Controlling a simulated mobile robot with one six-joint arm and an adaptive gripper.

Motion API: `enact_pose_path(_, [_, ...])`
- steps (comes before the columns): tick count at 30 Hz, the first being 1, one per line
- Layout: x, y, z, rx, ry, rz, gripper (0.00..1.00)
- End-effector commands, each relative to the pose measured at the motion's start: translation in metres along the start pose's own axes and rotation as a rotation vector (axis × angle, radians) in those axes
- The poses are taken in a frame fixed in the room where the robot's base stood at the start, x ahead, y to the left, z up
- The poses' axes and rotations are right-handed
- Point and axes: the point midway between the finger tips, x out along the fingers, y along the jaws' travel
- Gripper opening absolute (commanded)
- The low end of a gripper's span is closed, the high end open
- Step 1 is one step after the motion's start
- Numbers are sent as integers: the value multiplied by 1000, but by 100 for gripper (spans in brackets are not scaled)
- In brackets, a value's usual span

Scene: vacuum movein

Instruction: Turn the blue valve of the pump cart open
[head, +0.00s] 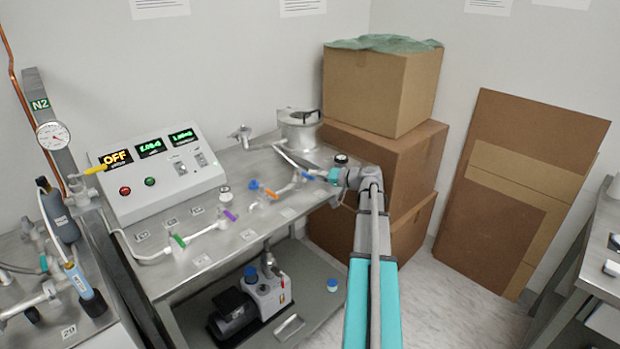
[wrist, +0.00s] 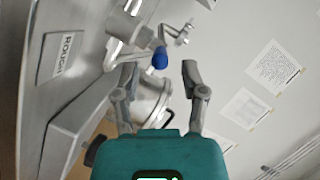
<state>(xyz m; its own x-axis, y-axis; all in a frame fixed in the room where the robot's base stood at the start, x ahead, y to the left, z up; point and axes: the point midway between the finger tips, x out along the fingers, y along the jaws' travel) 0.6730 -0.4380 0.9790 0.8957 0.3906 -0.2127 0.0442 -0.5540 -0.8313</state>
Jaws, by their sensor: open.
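The blue valve handle (wrist: 160,57) shows in the wrist view between my gripper's fingertips (wrist: 159,72), toward the upper middle. It sits on a grey metal pipe fitting. My gripper is open, with one finger on each side of the handle. A gap shows on the right side; I cannot tell how deep the handle lies between the fingers. In the head view the blue handle (head: 308,176) shows small on the pump cart (head: 250,235), just left of my gripper (head: 326,175).
An orange handle (head: 268,192), a purple handle (head: 230,215) and a green handle (head: 179,240) stand along the cart's pipe line. A control box (head: 160,175) reading OFF stands behind them. Stacked cardboard boxes (head: 385,95) stand close behind my gripper. A metal vessel (head: 299,130) is at the cart's back.

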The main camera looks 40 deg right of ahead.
Motion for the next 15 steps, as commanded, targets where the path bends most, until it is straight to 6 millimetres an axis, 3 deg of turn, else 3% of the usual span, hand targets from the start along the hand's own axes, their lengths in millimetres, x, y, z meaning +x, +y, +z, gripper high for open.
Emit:
enact_pose_path(6, [26,1,0,0,-1,-1,55])
enact_pose_path(15, [35,0,0,1,1,0,55])
